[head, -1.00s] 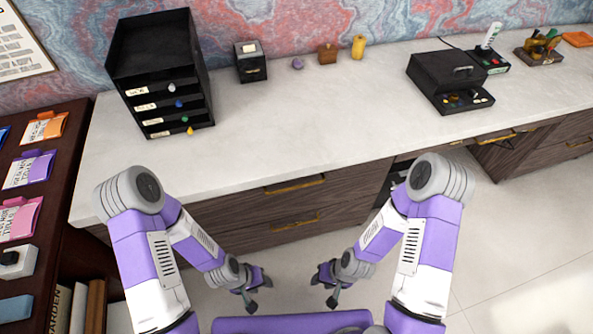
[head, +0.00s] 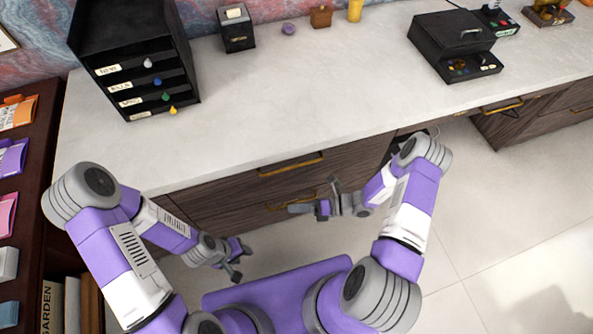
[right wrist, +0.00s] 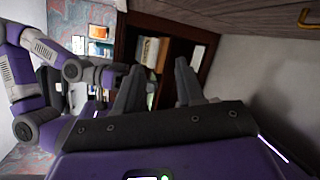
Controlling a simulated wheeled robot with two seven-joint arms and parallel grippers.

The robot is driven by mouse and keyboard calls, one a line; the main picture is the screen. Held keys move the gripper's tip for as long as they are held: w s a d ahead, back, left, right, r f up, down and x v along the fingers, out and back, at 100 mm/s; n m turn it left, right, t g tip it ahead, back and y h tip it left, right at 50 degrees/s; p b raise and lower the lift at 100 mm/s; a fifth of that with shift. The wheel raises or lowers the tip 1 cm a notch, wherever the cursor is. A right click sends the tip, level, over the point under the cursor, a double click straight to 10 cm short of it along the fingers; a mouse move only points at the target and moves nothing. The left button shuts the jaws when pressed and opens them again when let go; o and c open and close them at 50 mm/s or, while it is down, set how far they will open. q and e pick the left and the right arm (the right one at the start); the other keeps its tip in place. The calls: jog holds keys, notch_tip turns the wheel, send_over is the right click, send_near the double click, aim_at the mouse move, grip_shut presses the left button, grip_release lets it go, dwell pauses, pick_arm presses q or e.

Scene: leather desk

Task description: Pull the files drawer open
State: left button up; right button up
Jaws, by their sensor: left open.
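The black drawer unit (head: 133,62) stands at the desk's back left. Its stacked drawers look shut, with small labels and white (head: 148,63), blue (head: 157,82), green (head: 165,97) and yellow (head: 173,111) knobs. The labels are too small for me to tell surely which says files. My right gripper (head: 315,198) is open and empty, in front of the desk's wooden drawers, near the lower brass handle (head: 290,201). Its parted fingers also show in the right wrist view (right wrist: 157,88). My left gripper (head: 240,264) is open and empty, low before the desk.
The pale desktop (head: 290,100) is clear in the middle. An upper brass handle (head: 290,165) is on the desk front. A black box (head: 452,45) stands at the right, and a small black box (head: 236,30) at the back. A dark shelf (head: 45,180) borders the left.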

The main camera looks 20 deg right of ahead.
jog(key=w+d+r+m+t+h, duration=0.1)
jog(key=w+d+r+m+t, duration=0.1)
jog(key=w+d+m+t, duration=0.6)
jog(key=b+x, duration=0.1)
jog(key=x, duration=0.5)
jog(key=shift+w+a+m+t, duration=0.2)
jog(key=shift+m+t, duration=0.1)
jog(key=shift+m, duration=0.1)
jog(key=shift+s, duration=0.1)
grip_shut()
